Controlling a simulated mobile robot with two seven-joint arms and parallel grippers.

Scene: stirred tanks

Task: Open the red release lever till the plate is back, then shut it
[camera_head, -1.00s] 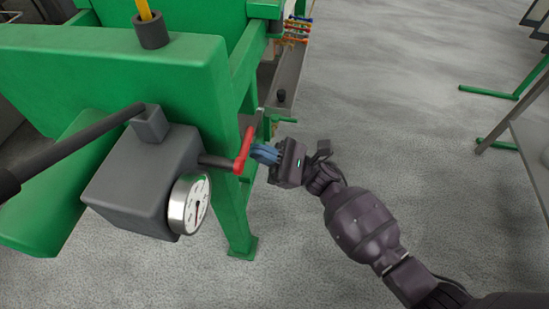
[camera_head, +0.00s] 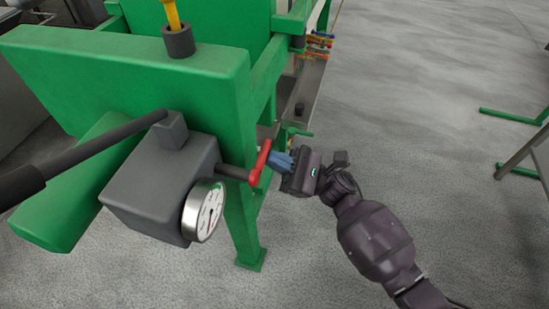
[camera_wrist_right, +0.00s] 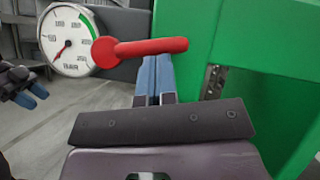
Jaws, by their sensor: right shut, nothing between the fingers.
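The red release lever (camera_head: 262,162) sits on a short dark shaft on the right side of the grey pump block (camera_head: 150,188). It also shows in the right wrist view (camera_wrist_right: 150,47), lying nearly level across the picture. My right gripper (camera_head: 276,160) is shut and empty, with its blue fingertips right at the lever. In the right wrist view the fingers (camera_wrist_right: 153,78) end just below the lever's bar; I cannot tell whether they touch it. My left gripper (camera_wrist_right: 36,94) shows only at the left edge of the right wrist view, its jaws unclear. I cannot identify the plate.
A round pressure gauge (camera_head: 204,211) is on the block below the lever; its needle is low on the dial. A long dark handle (camera_head: 85,158) reaches left from the block. The green frame (camera_head: 130,75) stands behind.

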